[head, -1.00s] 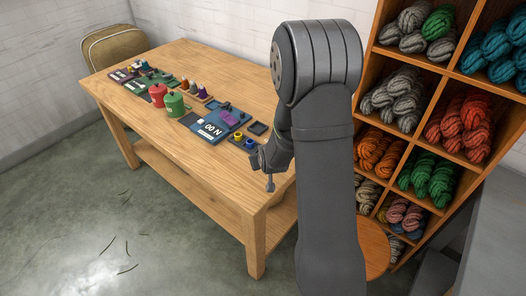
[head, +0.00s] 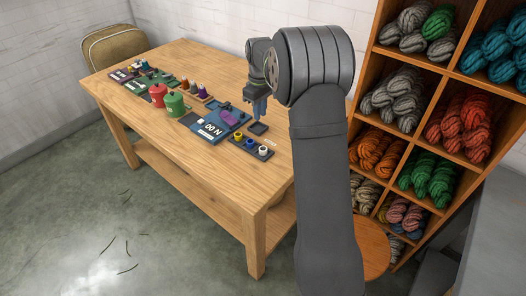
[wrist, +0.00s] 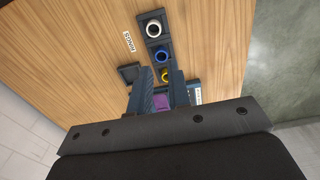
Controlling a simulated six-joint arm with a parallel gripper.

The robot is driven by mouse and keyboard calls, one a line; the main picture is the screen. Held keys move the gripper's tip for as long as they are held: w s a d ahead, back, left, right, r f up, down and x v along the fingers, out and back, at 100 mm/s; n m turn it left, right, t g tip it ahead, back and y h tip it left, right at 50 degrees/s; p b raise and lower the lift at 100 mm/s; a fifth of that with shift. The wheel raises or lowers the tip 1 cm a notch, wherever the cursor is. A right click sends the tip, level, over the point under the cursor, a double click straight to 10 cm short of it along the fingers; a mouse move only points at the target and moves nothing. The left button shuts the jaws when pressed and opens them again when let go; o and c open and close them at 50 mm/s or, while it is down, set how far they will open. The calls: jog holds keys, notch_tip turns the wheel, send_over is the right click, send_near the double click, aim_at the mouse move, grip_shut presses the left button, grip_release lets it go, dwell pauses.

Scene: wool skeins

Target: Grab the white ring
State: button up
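The white ring (head: 264,151) sits at the near end of a dark strip on the wooden table, beside a blue ring (head: 250,144) and a yellow ring (head: 238,137). In the wrist view, the white ring (wrist: 153,37) is at the top, the blue ring (wrist: 159,57) is below it, and the yellow ring (wrist: 165,76) is partly hidden by a finger. My gripper (head: 258,112) is above the table, behind the strip. Its fingers (wrist: 161,78) are apart in the wrist view, with no ring held between them.
A small square dark tray (head: 258,128) lies next to the strip. A blue board (head: 208,130), a green can (head: 174,105) and a red can (head: 158,94) stand farther left. The near table top (head: 235,185) is clear. Wool shelves (head: 411,168) stand at the right.

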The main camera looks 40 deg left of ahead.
send_over(261, 147)
jog(key=s+d, duration=0.1)
jog(key=s, duration=0.1)
notch_tip(261, 147, down, 12)
jog(key=shift+w+d+r, duration=0.1)
jog(key=shift+d+r, duration=0.05)
jog(key=shift+w+f, duration=0.1)
jog(key=shift+f, duration=2.6)
jog(key=shift+c, duration=0.5)
grip_shut()
